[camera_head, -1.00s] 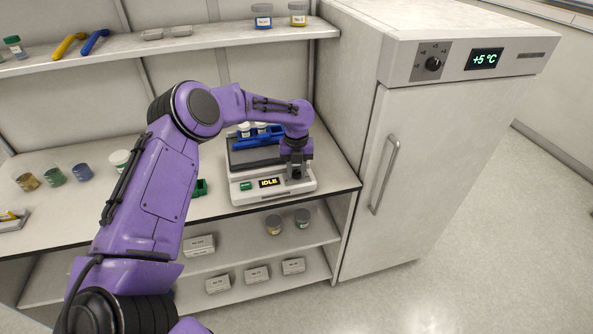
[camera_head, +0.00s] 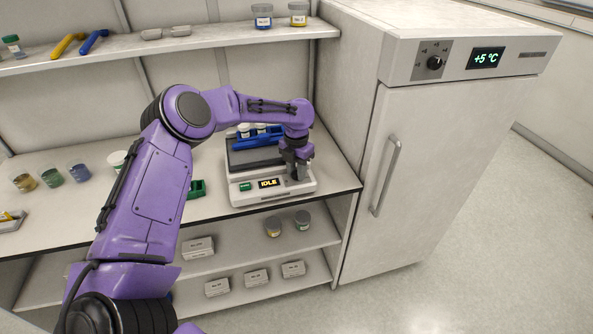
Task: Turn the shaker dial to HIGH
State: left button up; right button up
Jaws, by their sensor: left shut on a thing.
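The shaker (camera_head: 240,192) is a white box on the counter, with a green button at its left and a display (camera_head: 269,184) reading IDLE. A dark platform on top carries a blue rack (camera_head: 246,142) with white-capped containers. My left gripper (camera_head: 300,176) reaches down from above onto the right end of the shaker's front panel, where it is shut on the dial. The fingers hide the dial, so its setting cannot be read. My right gripper is not in view.
A white fridge (camera_head: 385,230) with its own knob and a +5 °C display stands right of the counter. Several jars stand on the counter at left. A small green holder (camera_head: 197,189) sits left of the shaker. A shelf (camera_head: 200,42) runs above.

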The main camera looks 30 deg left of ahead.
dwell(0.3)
pick_arm(q)
jog(key=shift+s+f, duration=0.1)
jog(key=o, duration=0.8)
jog(key=shift+c, duration=0.2)
notch_tip(320, 180, up, 11)
jog(key=b, duration=0.2)
jog(key=shift+f, duration=0.2)
